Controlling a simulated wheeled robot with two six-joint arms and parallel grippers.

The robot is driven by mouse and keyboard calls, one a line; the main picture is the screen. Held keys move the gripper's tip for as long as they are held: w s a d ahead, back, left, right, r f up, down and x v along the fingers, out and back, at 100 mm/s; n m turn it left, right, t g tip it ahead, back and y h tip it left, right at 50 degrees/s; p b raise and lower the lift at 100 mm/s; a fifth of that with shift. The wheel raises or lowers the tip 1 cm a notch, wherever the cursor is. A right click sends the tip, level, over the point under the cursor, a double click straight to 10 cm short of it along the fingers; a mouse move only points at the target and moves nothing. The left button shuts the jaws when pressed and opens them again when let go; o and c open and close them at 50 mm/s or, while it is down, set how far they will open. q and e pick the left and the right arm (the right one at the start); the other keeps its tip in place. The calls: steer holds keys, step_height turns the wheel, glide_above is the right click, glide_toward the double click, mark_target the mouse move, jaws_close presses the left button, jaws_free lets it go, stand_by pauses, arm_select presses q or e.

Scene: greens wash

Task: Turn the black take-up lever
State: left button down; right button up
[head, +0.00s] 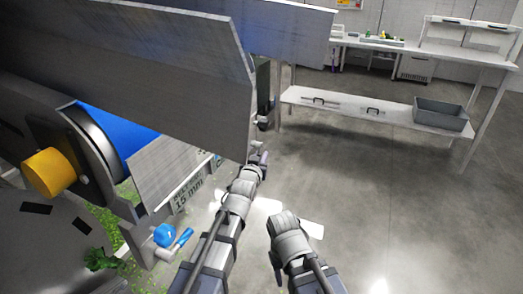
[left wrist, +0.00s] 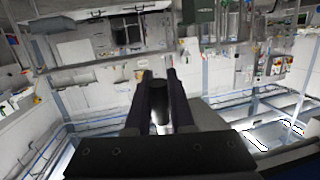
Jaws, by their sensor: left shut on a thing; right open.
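My left gripper (head: 257,160) reaches up to the lower right corner of the large grey metal panel. In the left wrist view its two dark fingers (left wrist: 159,80) are closed on a black piece, the black take-up lever (left wrist: 159,100), which sits between them. In the head view the lever cannot be made out clearly behind the gripper and panel edge. My right gripper (head: 284,220) is lower and to the right, over the floor, apart from the machine. It is open, and its fingertips are mostly hidden by its own wrist.
A blue belt drum (head: 110,132) with a yellow shaft end (head: 48,173) is at left. A blue knob (head: 164,235) and green leaf scraps (head: 100,260) are below it. A steel bench (head: 375,115) with a grey bin (head: 440,114) stands at the back right. Open floor lies between.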

arm_select(q)
steer(key=shift+s+a+f+m+g+y+p, duration=0.15)
steer(key=shift+s+g+p, duration=0.25)
steer(key=shift+g+p, duration=0.65)
steer(key=shift+s+a+r+m+g+y+p, duration=0.1)
steer(key=shift+s+a+g+y+p, duration=0.35)
steer(key=shift+p, duration=1.05)
steer(key=shift+s+f+m+g+p, duration=0.15)
steer(key=shift+s+g+p, duration=0.15)
steer(key=shift+g+p, duration=0.8)
arm_select(e)
step_height(320, 180, up, 8)
steer(key=shift+r, duration=0.2)
steer(key=shift+a, duration=0.1)
arm_select(q)
steer(key=c, duration=0.8)
jaws_free()
steer(key=shift+s, duration=0.1)
